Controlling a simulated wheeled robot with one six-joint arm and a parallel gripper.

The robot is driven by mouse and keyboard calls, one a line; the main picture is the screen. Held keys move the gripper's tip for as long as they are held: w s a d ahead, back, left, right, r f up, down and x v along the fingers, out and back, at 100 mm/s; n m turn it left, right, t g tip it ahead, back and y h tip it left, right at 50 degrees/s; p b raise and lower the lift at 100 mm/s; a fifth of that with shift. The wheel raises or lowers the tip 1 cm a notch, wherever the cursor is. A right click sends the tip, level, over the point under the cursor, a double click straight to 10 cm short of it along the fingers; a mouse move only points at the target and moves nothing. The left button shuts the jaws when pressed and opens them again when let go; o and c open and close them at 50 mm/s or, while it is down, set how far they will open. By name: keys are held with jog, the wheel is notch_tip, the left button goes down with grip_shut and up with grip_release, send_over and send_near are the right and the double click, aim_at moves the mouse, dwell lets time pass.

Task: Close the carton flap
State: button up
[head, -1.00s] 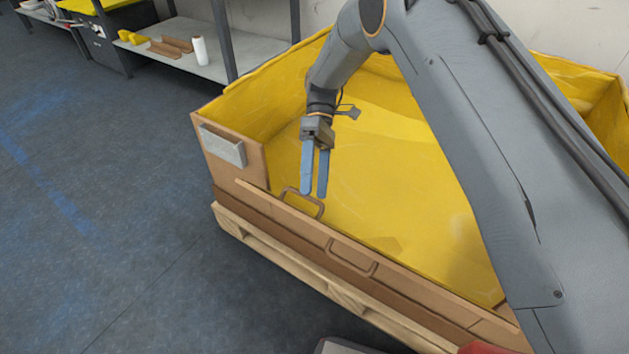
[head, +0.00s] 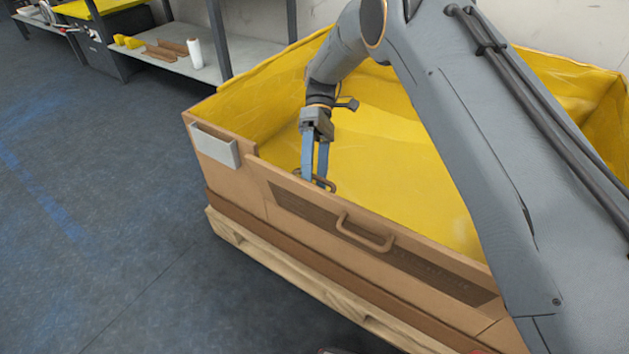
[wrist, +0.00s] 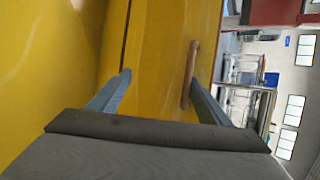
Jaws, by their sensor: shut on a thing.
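The carton (head: 222,172) is a large brown box lined with yellow sheet. Its front flap (head: 300,202) stands up nearly level with the fixed front wall beside it. A brown handle (head: 366,232) sits on the flap's outer face. A second handle on the inner side shows in the wrist view (wrist: 190,75). My gripper (head: 316,178) reaches down inside the carton behind the flap. The flap's top edge hides part of the fingertips in the head view.
The carton stands on a wooden pallet (head: 262,254). A grey label holder (head: 214,144) is on the front wall, left of the flap. Shelving (head: 190,50) with a white roll stands behind at left. The blue-grey floor (head: 110,220) at left is clear.

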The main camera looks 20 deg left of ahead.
jog(key=shift+o, duration=1)
jog(key=shift+w+a+f+b, duration=0.2)
jog(key=shift+w+f+b, duration=0.65)
jog(key=shift+b, duration=0.15)
jog(key=shift+w+a+f+b, duration=0.2)
jog(key=shift+w+a+b, duration=0.1)
jog(key=shift+w+b, duration=0.55)
jog(key=shift+o, duration=0.9)
jog(key=shift+w+f+b, duration=0.15)
jog(key=shift+w+b, duration=0.05)
jog(key=shift+b, duration=0.45)
jog(key=shift+o, duration=1.4)
jog(key=shift+w+a, duration=0.15)
jog(key=shift+w, duration=0.1)
jog(key=shift+r, duration=0.2)
notch_tip(320, 180, up, 5)
jog(key=shift+f+p, duration=0.2)
jog(key=shift+p, duration=0.35)
jog(key=c, duration=1.2)
jog(key=r, duration=0.2)
jog(key=d+r+p, duration=0.1)
jog(key=r, duration=0.2)
jog(key=shift+w, duration=0.1)
jog(key=shift+c, duration=0.6)
jog(key=shift+r+p, duration=0.3)
jog(key=shift+r, duration=0.1)
